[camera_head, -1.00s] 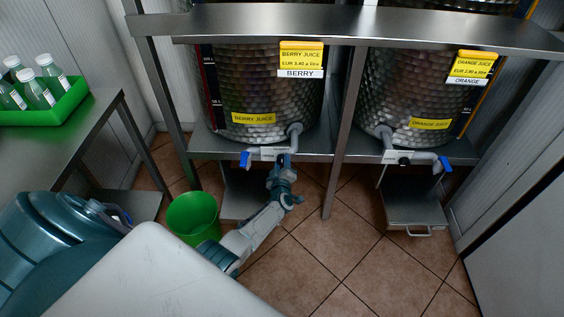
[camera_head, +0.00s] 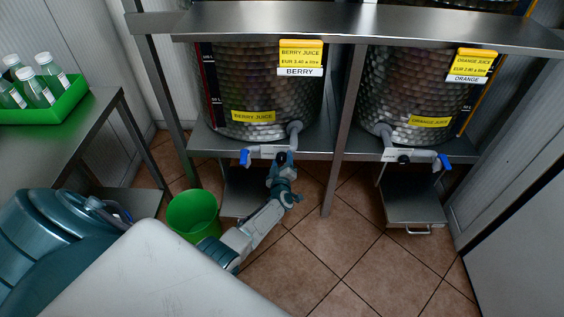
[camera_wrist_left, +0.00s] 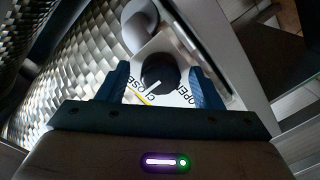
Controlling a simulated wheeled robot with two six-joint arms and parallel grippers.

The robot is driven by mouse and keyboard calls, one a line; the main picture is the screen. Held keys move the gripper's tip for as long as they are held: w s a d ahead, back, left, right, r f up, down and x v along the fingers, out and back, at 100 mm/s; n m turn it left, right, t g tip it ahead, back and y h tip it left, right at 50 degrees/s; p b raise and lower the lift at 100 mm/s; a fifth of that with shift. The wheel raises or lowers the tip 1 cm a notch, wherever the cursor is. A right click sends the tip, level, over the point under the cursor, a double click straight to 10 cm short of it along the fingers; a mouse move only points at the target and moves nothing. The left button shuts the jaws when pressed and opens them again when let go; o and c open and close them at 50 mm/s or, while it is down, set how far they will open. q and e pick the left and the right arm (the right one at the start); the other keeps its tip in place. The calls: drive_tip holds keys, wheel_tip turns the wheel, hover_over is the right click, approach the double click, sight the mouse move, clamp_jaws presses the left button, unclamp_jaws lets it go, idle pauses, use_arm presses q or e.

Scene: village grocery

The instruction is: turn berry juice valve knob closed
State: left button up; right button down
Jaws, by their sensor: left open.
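The berry juice valve (camera_head: 268,152) sits under the dimpled steel berry juice tank (camera_head: 240,90), with a blue lever at its left end. Its round black knob (camera_wrist_left: 160,73) faces my left wrist camera, on a white plate marked CLOSE and OPEN. The knob's white pointer slants down-left, on the CLOSE side of the two words, near a short yellow mark. My left gripper (camera_head: 281,158) is open at the valve. Its blue fingers (camera_wrist_left: 159,75) stand on either side of the knob, with gaps visible. My right gripper is out of view.
The orange juice tank (camera_head: 415,90) and its valve (camera_head: 403,156) stand to the right, past a steel leg (camera_head: 341,150). A green bucket (camera_head: 193,214) stands on the tiles beside my left arm. A green crate of bottles (camera_head: 60,108) is on the left table.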

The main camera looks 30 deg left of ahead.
use_arm(q)
drive_tip(key=shift+s+d, duration=0.15)
drive_tip(key=shift+s, duration=0.1)
drive_tip(key=p+v, duration=0.2)
drive_tip(key=v, duration=0.8)
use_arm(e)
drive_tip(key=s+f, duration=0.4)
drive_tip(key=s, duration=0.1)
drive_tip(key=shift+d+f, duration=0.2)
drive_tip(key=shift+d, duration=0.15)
